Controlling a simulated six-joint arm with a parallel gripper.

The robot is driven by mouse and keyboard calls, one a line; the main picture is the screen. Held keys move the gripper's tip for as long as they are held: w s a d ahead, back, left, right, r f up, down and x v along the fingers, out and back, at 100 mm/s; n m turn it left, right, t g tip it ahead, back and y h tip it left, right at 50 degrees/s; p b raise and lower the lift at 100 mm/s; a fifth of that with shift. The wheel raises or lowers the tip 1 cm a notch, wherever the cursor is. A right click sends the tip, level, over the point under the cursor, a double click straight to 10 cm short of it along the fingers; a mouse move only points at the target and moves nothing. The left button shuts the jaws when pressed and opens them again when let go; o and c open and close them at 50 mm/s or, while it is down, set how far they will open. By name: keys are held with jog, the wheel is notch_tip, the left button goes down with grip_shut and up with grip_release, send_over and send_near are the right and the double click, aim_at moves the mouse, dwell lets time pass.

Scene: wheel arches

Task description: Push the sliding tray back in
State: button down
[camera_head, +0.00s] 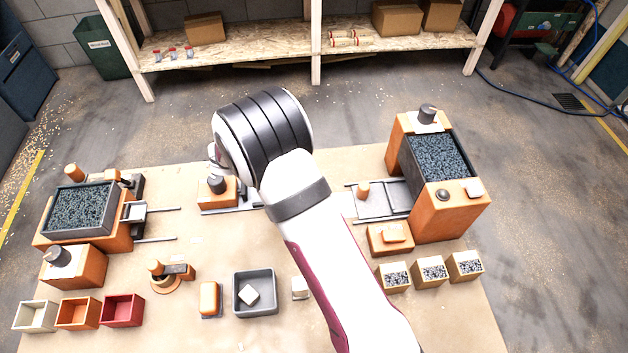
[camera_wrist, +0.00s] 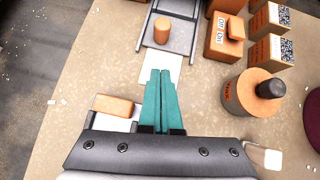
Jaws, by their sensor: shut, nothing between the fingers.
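A grey sliding tray (camera_head: 383,203) sticks out to the left of the orange machine at the right, on two rails. An orange knob (camera_head: 362,189) stands near its outer end. The tray also shows at the top of the wrist view (camera_wrist: 172,40), with the orange knob (camera_wrist: 161,30) upright on it. My gripper (camera_wrist: 160,72) is shut and empty. Its teal fingertips are short of the tray in the wrist view, over a white patch, apart from the knob. In the head view my arm hides the fingers.
Beside the tray stands an orange block with a pale top (camera_head: 393,236). An orange cylinder with a black knob (camera_wrist: 250,92) stands right of my fingers in the wrist view. Another orange block (camera_wrist: 115,105) is at left. A second machine (camera_head: 85,215) stands at the table's left.

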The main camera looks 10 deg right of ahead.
aim_at(367, 188)
jog(key=x, duration=0.4)
jog(key=d, duration=0.3)
jog(key=shift+w+d+f, duration=0.25)
jog(key=shift+w+d, duration=0.15)
jog(key=shift+d, duration=0.35)
jog(key=shift+d, duration=2.5)
